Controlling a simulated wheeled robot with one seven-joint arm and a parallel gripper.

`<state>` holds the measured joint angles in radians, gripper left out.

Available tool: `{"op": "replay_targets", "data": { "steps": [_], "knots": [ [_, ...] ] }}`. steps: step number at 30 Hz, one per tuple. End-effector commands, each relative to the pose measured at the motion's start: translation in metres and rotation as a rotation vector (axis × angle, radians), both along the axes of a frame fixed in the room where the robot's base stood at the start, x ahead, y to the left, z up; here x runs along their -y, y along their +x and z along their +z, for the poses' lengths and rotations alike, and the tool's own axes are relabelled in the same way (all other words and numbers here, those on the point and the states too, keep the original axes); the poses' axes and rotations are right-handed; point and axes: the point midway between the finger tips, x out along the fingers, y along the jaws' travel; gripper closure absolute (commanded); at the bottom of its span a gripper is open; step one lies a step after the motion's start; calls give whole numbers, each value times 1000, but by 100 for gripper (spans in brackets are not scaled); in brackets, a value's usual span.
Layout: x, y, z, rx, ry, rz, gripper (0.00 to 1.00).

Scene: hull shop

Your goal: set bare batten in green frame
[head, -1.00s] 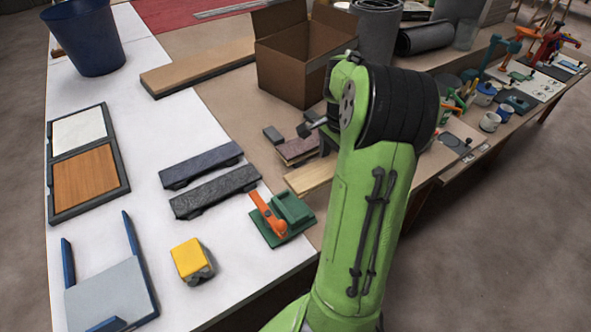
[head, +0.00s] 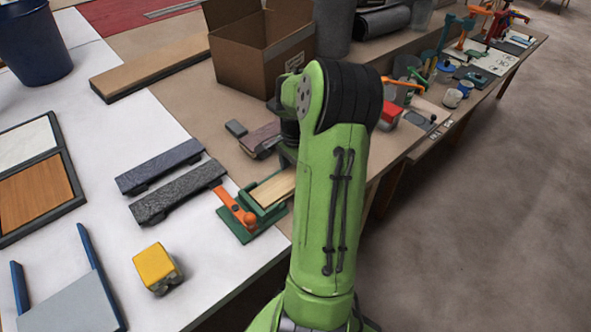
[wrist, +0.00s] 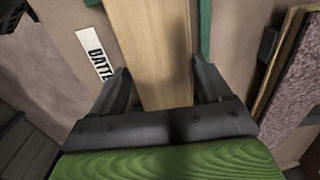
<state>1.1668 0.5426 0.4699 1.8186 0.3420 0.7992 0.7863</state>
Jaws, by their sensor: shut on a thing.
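The bare batten (head: 274,188) is a plain pale wooden strip. My gripper (wrist: 162,85) is shut on it, one dark finger along each side, and the strip runs away toward the top of the wrist view. In the head view my arm hides the gripper and the batten's near end. The green frame (head: 238,236), with an orange lever on it, sits at the edge of the white sheet. The batten's far end lies over or in it; I cannot tell if it is seated. Green edges (wrist: 205,28) flank the batten in the wrist view.
Two dark grey strips (head: 160,165) lie left of the frame, and a yellow block (head: 155,265) is in front. A mauve-topped piece (head: 262,138) lies behind the batten; a cardboard box (head: 255,60) stands farther back. A partly hidden label (wrist: 98,55) lies beside the batten.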

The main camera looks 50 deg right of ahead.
Motion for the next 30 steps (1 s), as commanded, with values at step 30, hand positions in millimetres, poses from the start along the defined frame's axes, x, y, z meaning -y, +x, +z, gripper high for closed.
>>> {"op": "replay_targets", "data": {
  "steps": [30],
  "knots": [
    [0,0,122,-1,0,0,0]
  ]
}}
